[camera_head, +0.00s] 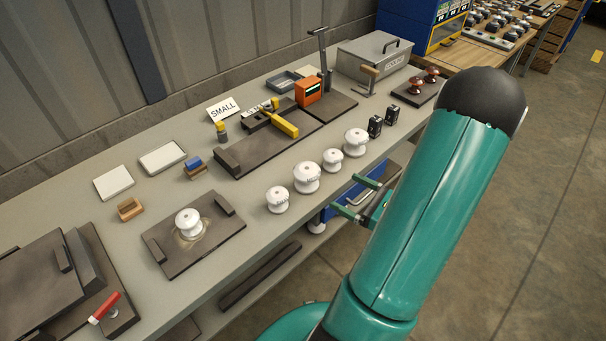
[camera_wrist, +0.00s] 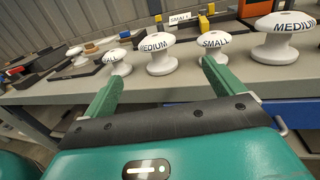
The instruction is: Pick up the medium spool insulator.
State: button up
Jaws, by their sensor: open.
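White spool insulators stand in a row along the bench's front edge. In the wrist view, one marked MEDIUM (camera_wrist: 157,53) lies ahead between my finger lines, left of centre. It appears in the head view as the larger spool (camera_head: 306,178). Another MEDIUM spool (camera_wrist: 287,42) is at the right end, also in the head view (camera_head: 356,142). Spools marked SMALL (camera_wrist: 213,50) and apparently SMALL (camera_wrist: 115,62) flank the first MEDIUM one. My gripper (camera_wrist: 161,80) is open and empty, short of the row. In the head view, its green fingers (camera_head: 353,196) show just off the bench edge.
A dark plate (camera_head: 172,258) holds another white spool (camera_head: 188,221). A SMALL sign (camera_head: 222,109) stands behind a dark fixture with a yellow clamp (camera_head: 285,126). Two small black blocks (camera_head: 375,127) stand beyond the row's right end. A blue drawer unit (camera_head: 344,204) sits under the bench.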

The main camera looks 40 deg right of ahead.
aim_at(308, 173)
jog(key=x, duration=1.3)
jog(key=shift+a, duration=0.25)
jog(key=shift+r, duration=0.1)
jog(key=c, duration=1.3)
jog(key=shift+c, duration=0.2)
jog(key=shift+r, duration=0.1)
